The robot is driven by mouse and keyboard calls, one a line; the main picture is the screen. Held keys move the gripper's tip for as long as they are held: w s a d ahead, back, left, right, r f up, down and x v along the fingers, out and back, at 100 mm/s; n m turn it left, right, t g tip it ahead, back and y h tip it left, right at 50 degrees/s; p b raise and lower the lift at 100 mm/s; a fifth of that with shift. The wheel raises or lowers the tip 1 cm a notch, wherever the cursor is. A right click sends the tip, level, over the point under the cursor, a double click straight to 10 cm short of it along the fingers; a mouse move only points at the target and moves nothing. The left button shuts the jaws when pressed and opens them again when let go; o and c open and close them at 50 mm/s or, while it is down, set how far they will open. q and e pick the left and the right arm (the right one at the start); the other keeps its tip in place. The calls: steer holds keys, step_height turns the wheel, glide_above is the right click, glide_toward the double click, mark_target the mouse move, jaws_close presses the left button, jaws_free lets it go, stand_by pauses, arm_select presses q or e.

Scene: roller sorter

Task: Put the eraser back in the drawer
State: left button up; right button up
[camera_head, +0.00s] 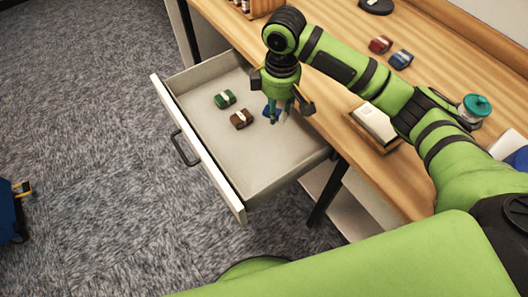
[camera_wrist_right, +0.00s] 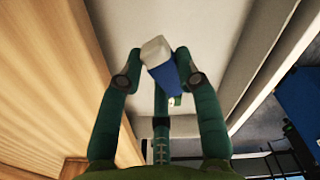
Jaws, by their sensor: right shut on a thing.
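My right gripper (camera_head: 279,112) is over the inside of the open drawer (camera_head: 243,172). It is shut on a blue eraser (camera_head: 268,111), which is partly hidden by the fingers. In the right wrist view the eraser (camera_wrist_right: 164,73) with its white end sits tilted between the fingertips (camera_wrist_right: 160,75), with the pale drawer floor behind it. A green eraser (camera_head: 225,98) and a brown eraser (camera_head: 241,119) with white bands lie in the drawer, left of the gripper. I cannot tell whether the held eraser touches the drawer floor. My left gripper is not in view.
The wooden desk (camera_head: 335,50) runs along the drawer's right side. On it are a red eraser (camera_head: 380,44), another blue eraser (camera_head: 401,58), a tray with a white pad (camera_head: 374,123) and a teal-lidded jar (camera_head: 474,107). The drawer front has a dark handle (camera_head: 183,150).

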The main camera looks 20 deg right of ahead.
step_height(320, 180, down, 4)
steer(key=n+b, duration=0.1)
steer(key=n, duration=0.1)
glide_above(271, 145)
steer(key=shift+n, duration=0.4)
step_height(271, 145, down, 6)
steer(key=shift+s+f, duration=0.1)
steer(key=shift+f, duration=0.4)
step_height(271, 145, down, 4)
steer(key=shift+r, duration=0.15)
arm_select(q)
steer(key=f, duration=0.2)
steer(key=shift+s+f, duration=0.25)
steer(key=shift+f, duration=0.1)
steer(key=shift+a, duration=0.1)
arm_select(e)
steer(key=shift+f, duration=0.2)
